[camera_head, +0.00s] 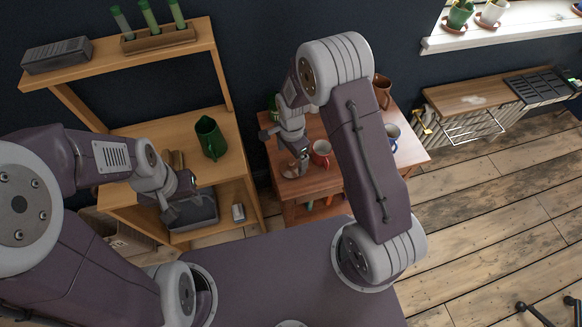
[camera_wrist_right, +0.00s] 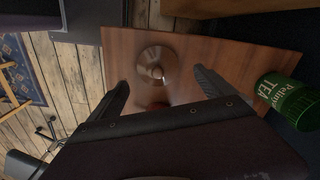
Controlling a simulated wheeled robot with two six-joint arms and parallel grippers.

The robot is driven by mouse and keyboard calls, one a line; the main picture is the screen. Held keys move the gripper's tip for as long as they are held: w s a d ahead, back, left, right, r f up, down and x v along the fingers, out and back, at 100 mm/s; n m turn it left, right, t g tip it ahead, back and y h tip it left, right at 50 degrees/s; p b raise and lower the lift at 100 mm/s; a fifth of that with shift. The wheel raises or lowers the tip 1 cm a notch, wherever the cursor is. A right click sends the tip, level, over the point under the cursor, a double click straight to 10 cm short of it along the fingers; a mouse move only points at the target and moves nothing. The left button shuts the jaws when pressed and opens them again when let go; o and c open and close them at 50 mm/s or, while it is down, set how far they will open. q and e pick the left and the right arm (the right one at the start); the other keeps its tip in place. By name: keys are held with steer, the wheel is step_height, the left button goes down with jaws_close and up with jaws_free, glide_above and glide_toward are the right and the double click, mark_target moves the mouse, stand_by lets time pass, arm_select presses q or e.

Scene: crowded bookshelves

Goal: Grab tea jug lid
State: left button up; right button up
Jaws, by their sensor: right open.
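The tea jug lid, a round, brownish see-through disc with a central knob, lies on the wooden side table in the right wrist view (camera_wrist_right: 157,66). In the head view it shows as a small brown disc (camera_head: 289,171) under my right gripper. My right gripper (camera_head: 300,162) is open above the table. In the right wrist view its two fingers (camera_wrist_right: 162,80) stand apart on either side of the line to the lid, with nothing between them. My left gripper (camera_head: 181,200) is by the left shelf; its fingers are too small to judge.
A red mug (camera_head: 320,153) stands close to the right gripper. A green tea tin (camera_wrist_right: 288,100), a brown jug (camera_head: 382,90) and a blue-and-white mug (camera_head: 392,136) share the table (camera_head: 413,152). A green pitcher (camera_head: 211,138) stands on the left shelf.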

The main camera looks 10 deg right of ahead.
mark_target(291, 163)
step_height(291, 163, down, 4)
steer(key=shift+s+a+f, duration=0.1)
steer(key=shift+f, duration=0.05)
steer(key=c, duration=1.4)
